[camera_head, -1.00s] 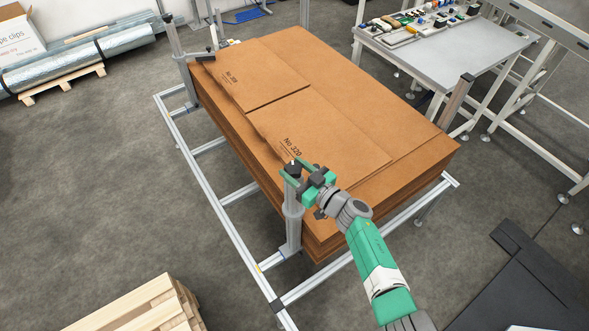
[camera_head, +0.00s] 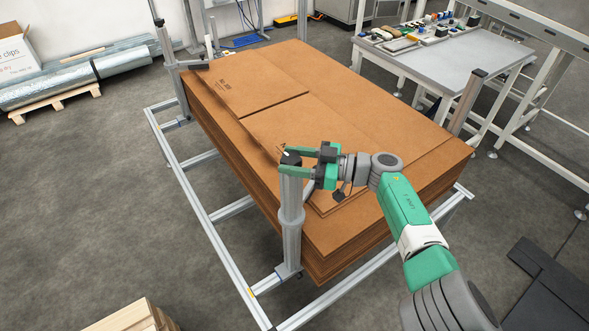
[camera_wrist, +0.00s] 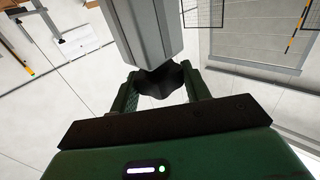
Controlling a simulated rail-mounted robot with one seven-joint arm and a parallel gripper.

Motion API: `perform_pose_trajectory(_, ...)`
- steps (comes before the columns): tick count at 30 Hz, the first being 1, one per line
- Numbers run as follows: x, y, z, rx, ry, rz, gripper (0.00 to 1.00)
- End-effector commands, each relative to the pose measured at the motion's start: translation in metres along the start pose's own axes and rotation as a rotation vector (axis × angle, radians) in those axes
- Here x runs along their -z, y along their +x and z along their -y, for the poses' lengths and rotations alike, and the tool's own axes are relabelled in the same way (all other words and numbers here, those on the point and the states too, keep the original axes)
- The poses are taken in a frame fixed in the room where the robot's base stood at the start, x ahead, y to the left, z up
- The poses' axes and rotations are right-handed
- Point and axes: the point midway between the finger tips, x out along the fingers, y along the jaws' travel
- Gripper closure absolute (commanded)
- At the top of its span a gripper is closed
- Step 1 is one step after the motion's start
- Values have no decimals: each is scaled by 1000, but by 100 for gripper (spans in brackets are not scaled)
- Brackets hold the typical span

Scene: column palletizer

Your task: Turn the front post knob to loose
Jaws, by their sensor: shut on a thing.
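The front post (camera_head: 291,215) is a grey upright column at the near corner of the cardboard stack. Its dark knob (camera_head: 291,158) sits on top, partly covered by my gripper. My gripper (camera_head: 283,161) reaches in from the right, its green fingers on either side of the knob. In the wrist view the dark lobed knob (camera_wrist: 164,82) lies between the two fingers, at the end of the grey post (camera_wrist: 145,32). My gripper is shut on the knob. The knob's setting cannot be read.
The brown cardboard stack (camera_head: 370,110) stands right behind the post. A metal rail frame (camera_head: 205,220) runs low around it. Another post (camera_head: 166,55) stands at the far left corner. A grey worktable (camera_head: 450,65) with small items is at the back right.

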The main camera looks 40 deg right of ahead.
Motion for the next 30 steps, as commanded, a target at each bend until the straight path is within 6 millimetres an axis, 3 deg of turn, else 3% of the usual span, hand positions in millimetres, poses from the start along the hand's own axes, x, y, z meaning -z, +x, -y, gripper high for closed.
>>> perform_pose_trajectory(13, -2, 1, 0, 9, 2, 3, 76)
perform_pose_trajectory(14, -2, 1, 0, 9, 2, 3, 51)
perform_pose_trajectory(17, -1, 1, 0, 9, 1, 3, 34)
perform_pose_trajectory(25, 0, -1, 0, 8, 0, 1, 34)
perform_pose_trajectory(30, 1, -29, -1, 4, 1, 2, 34)
